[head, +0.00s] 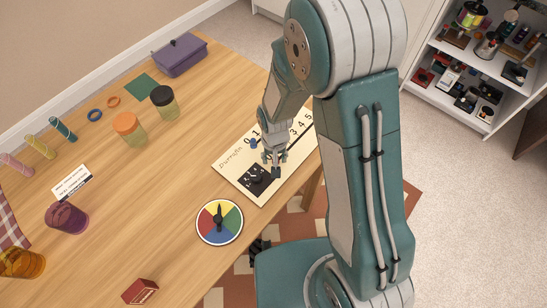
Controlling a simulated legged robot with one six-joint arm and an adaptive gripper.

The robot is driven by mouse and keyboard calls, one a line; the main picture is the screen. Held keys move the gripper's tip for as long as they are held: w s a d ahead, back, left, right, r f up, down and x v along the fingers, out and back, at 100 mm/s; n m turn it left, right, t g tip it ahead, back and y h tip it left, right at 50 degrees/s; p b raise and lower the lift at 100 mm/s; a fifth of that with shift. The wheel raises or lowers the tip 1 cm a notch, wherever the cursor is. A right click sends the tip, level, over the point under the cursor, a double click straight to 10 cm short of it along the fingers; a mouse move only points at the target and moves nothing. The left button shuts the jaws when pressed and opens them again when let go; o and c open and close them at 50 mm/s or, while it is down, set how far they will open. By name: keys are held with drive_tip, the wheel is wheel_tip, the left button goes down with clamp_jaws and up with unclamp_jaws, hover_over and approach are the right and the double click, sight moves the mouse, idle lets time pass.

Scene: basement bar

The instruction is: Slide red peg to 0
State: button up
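The pale scoring board (231,165) lies near the table's right edge, with a row of printed numbers along its upper side. I cannot make out a red peg; my arm and gripper cover part of the board. My gripper (274,158) points down over the middle of the board, right of the blue peg. Its fingers are too small to tell whether they hold anything.
A colour wheel (219,222) lies in front of the board. Two lidded jars (130,128) and a purple box (180,54) stand farther back. The table's middle is clear.

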drive_tip(key=r, duration=1)
drive_tip(key=shift+w+a+r, duration=0.1)
drive_tip(key=shift+a+r, duration=0.05)
drive_tip(key=shift+a, duration=0.1)
drive_tip(key=shift+r, duration=0.6)
drive_tip(key=s+d+r+t, duration=0.2)
drive_tip(key=s+d+r, duration=0.4)
drive_tip(key=r, duration=0.4)
drive_tip(key=s+d+r+t, duration=0.3)
drive_tip(key=s+d+r, duration=0.3)
drive_tip(key=r, duration=0.3)
drive_tip(key=shift+s+r+t, duration=0.3)
drive_tip(key=shift+s+r, duration=0.1)
drive_tip(key=shift+s, duration=0.45)
idle(0.7)
